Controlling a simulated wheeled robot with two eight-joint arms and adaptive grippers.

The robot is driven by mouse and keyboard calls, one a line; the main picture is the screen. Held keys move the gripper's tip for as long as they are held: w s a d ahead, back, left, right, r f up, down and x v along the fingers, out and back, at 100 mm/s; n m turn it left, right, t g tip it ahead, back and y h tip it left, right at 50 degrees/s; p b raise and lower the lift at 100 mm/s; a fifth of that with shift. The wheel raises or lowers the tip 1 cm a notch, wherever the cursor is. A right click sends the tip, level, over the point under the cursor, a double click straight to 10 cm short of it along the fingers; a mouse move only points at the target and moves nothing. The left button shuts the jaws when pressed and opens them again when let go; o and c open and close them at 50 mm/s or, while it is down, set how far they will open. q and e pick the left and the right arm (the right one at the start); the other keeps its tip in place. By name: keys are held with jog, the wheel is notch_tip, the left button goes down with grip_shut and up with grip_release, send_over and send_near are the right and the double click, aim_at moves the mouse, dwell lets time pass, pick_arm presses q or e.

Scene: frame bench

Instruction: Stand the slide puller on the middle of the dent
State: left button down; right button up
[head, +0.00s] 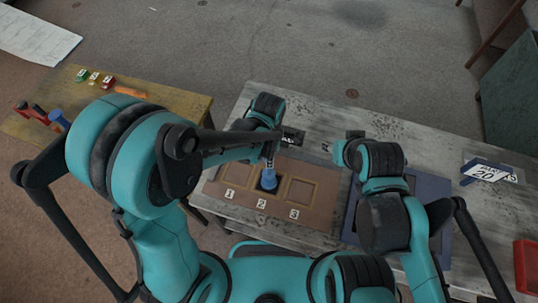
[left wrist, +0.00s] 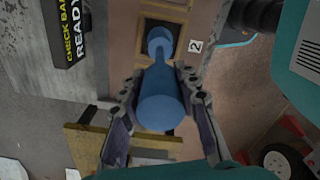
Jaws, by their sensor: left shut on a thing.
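The blue slide puller (head: 269,175) is between the fingers of my left gripper (head: 270,150), over the middle frame marked 2. In the left wrist view, the puller (left wrist: 160,100) lies between both fingers of the left gripper (left wrist: 160,92), its far end over the dark panel (left wrist: 174,27) in that frame. The dark panel (head: 259,186) partly shows around the puller in the head view. The dent itself is not clear, and I cannot tell whether the puller touches the panel. My right gripper (head: 352,138) is to the right over the bench, its fingers mostly hidden.
A brown board (head: 317,226) holds frames 1, 2 and 3 on the grey bench (head: 420,145). A blue mat (head: 430,185) lies right of it, under my right arm. A yellow side table (head: 185,103) with small colored items is at left. A red bin (head: 526,265) is at right.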

pick_arm(q)
jog(key=shift+f, duration=0.15)
jog(key=c, duration=1.1)
grip_release()
